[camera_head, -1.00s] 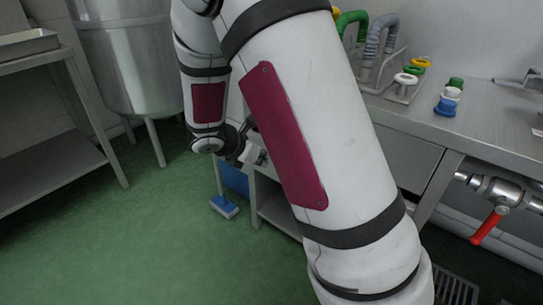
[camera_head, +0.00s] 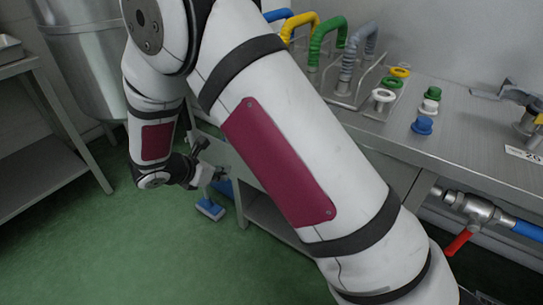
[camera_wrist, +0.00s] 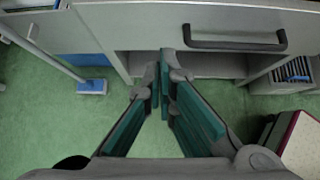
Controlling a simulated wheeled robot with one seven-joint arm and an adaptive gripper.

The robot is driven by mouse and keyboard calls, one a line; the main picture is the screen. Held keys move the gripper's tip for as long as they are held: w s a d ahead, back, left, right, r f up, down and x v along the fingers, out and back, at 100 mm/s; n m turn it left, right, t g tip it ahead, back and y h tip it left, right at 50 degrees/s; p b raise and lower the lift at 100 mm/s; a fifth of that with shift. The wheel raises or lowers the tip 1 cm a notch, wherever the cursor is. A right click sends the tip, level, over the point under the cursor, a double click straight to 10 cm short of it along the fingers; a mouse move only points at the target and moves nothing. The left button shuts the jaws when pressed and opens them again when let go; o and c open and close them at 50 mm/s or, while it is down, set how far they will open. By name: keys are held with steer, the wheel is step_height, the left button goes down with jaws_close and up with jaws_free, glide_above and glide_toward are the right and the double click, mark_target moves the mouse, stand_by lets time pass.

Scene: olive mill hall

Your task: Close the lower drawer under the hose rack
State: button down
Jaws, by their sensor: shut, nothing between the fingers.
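The hose rack (camera_head: 343,92) stands on the steel counter with blue, yellow, green and grey hoses. A grey drawer front (camera_head: 228,152) under the counter is partly hidden by my arm. In the wrist view the drawer front (camera_wrist: 130,27) spans the top, with a black bar handle (camera_wrist: 235,44) toward the right. How far the drawer is out cannot be told. My gripper (camera_head: 214,174) is low beside the counter's left end. In the wrist view its fingertips (camera_wrist: 168,60) are together and empty, overlapping the drawer's lower edge, left of the handle. Contact cannot be told.
A blue-and-white brush (camera_head: 210,209) stands on the green floor near the counter. Valve piping with a red lever (camera_head: 458,242) is at the right. A steel table (camera_head: 45,130) and a tank (camera_head: 85,60) are at the left. The floor between is clear.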

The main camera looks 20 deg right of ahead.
steer(key=w+d+r+b+x, duration=0.1)
steer(key=r+b+x, duration=0.1)
steer(key=x, duration=1.1)
steer(key=shift+d+b, duration=0.45)
steer(key=shift+b, duration=0.25)
steer(key=shift+w, duration=0.1)
steer(key=shift+w+d, duration=0.7)
steer(key=shift+d, duration=0.3)
steer(key=shift+w+d, duration=0.7)
steer(key=shift+d, duration=0.3)
